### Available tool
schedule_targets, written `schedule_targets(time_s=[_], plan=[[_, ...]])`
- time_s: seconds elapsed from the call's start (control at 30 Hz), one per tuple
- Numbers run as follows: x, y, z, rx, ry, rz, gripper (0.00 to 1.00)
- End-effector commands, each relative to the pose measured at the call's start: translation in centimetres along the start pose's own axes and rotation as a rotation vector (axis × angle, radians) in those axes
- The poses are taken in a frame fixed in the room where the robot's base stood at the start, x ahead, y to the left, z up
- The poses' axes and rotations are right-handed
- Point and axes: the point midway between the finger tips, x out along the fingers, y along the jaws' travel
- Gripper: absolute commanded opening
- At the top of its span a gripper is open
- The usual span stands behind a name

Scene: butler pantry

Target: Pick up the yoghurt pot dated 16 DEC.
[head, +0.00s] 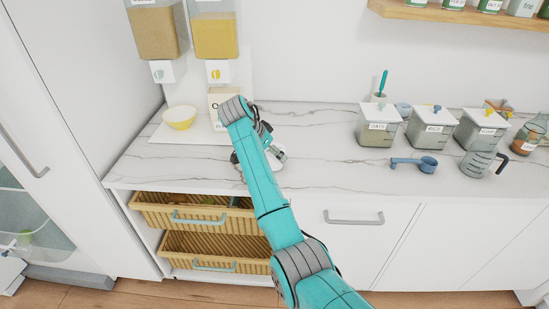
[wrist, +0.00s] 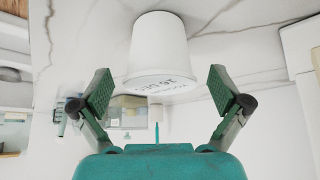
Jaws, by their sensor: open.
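A white tapered pot (wrist: 157,45) stands on the marble counter in the wrist view, which looks upside down. Its near face carries small dark upside-down print that I cannot read with certainty. My gripper (wrist: 160,92) is open, with one green-padded finger on each side of the pot's image. The fingers do not appear to touch it, and nothing is held. In the head view my gripper (head: 268,152) is low over the counter, and my own arm covers much of it and the spot around it. I cannot make out a date in the head view.
A yellow bowl (head: 179,117) stands to the left under two grain dispensers (head: 215,36). To the right are labelled canisters (head: 378,128), a blue scoop (head: 415,163) and a jug (head: 480,160). Wicker drawers (head: 190,212) lie below. The counter between gripper and canisters looks clear.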

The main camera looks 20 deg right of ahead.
Motion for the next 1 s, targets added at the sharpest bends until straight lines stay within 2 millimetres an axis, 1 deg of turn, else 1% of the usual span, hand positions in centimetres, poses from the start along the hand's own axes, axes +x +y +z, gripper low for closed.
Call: schedule_targets(time_s=[0.03, 0.13, 0.23, 0.43, 0.47, 0.5, 0.57, 0.6, 0.67, 0.7, 0.73, 1.0], plan=[[0.7, 0.1, 0.0, 0.0, -0.001, 0.003, 0.99], [1.6, 0.0, 0.0, 0.001, 0.0, 0.0, 0.99], [1.9, 0.0, 0.0, 0.001, 0.0, 0.0, 0.99], [2.0, 0.0, 0.0, 0.001, 0.0, -0.001, 0.99], [2.0, 0.0, 0.0, 0.001, 0.0, -0.001, 0.92], [2.0, 0.0, 0.0, 0.001, 0.0, -0.001, 0.82], [2.0, 0.0, 0.0, 0.001, 0.0, 0.0, 0.67], [2.0, 0.0, 0.0, 0.001, 0.0, 0.0, 0.57], [2.0, 0.0, 0.0, 0.001, 0.0, 0.0, 0.42], [2.0, 0.0, 0.0, 0.001, 0.0, 0.0, 0.32], [2.0, 0.0, 0.0, 0.001, 0.0, 0.0, 0.28], [1.8, 0.0, -0.2, 0.001, 0.001, -0.001, 0.28]])
